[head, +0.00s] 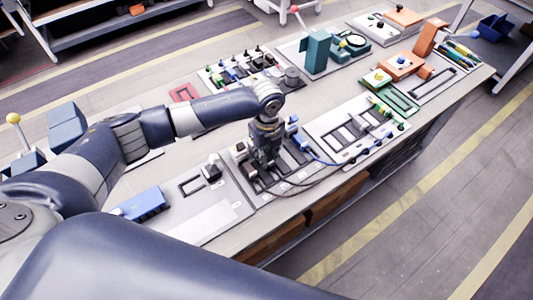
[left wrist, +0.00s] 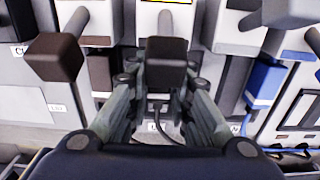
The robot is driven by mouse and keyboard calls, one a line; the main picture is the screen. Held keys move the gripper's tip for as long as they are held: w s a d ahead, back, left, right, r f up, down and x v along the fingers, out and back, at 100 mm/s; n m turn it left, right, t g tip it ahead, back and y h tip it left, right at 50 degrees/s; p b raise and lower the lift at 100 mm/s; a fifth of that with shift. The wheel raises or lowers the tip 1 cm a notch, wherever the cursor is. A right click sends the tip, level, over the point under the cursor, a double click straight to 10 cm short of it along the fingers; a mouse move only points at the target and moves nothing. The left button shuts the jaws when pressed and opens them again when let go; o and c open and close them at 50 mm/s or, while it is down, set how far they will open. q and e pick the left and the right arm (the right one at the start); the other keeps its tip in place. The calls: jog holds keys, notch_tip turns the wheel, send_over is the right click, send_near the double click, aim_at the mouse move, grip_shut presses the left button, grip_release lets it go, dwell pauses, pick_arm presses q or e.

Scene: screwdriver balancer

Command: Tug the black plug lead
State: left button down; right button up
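In the head view my left gripper (head: 264,160) points down at the panel near the table's front edge and hides most of the plug. My right gripper is not in view.
Cables (head: 320,160) run along the panel's front. A white panel (head: 352,128) lies to the right and a blue block (head: 143,205) to the left.

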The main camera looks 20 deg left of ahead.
pick_arm(q)
jog(key=shift+s+d, duration=0.2)
dwell(0.9)
jog(key=shift+a+f+p, duration=0.1)
jog(key=shift+p, duration=0.3)
jog(key=c, duration=1.4)
grip_release()
jog(key=shift+w, duration=0.1)
jog(key=shift+o, duration=0.2)
jog(key=shift+w+a, duration=0.1)
jog(key=shift+r, duration=0.4)
notch_tip(320, 180, up, 11)
jog(key=shift+r, duration=0.2)
